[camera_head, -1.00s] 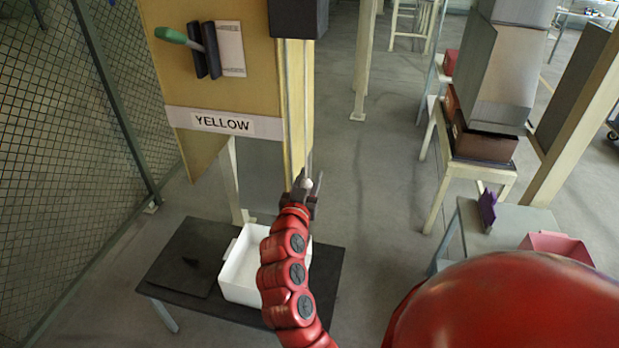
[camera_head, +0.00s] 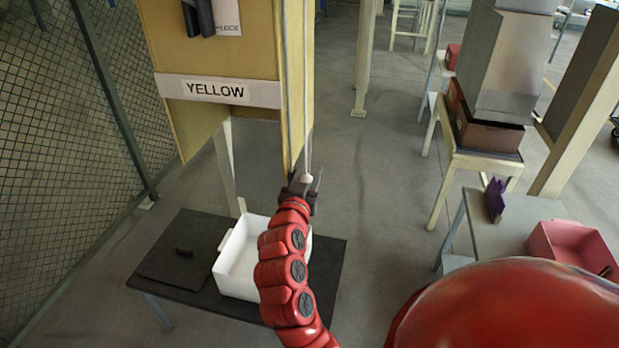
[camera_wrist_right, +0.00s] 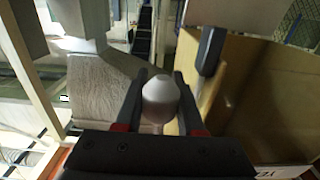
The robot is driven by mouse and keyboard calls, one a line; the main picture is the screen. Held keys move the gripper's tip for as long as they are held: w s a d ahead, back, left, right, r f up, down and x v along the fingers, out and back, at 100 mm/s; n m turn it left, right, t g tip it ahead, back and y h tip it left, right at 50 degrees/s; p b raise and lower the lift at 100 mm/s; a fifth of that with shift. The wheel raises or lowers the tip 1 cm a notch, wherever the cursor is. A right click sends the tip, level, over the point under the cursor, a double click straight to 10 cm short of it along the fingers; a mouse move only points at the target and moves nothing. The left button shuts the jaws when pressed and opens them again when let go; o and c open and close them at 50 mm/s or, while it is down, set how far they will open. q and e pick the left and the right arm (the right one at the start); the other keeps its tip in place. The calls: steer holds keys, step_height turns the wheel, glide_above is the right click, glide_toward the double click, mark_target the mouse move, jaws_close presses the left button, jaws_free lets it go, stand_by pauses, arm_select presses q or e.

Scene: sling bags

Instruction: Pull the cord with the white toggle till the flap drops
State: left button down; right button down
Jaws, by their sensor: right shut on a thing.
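The white toggle (camera_head: 306,178) sits between the fingertips of my right gripper (camera_head: 304,183), just beside the lower right edge of the yellow board. In the right wrist view the toggle (camera_wrist_right: 160,98) is a pale rounded knob, with the dark fingers of my right gripper (camera_wrist_right: 160,105) shut on it from both sides. A thin pale cord (camera_head: 309,150) runs up from the toggle along the board's edge. I cannot make out which part is the flap. My left gripper is not in view.
The yellow board (camera_head: 185,125) carries a YELLOW label (camera_head: 218,90). At right are a pink bin (camera_head: 560,238) and purple item (camera_head: 494,198). Floor between is clear.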

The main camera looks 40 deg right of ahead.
steer(key=shift+f, duration=0.1)
steer(key=c, duration=0.5)
jaws_free()
steer(key=shift+s+a, duration=0.3)
steer(key=shift+a, duration=0.15)
steer(key=shift+p+v, duration=0.7)
steer(key=shift+v, duration=7.5)
steer(key=shift+s+d, duration=0.1)
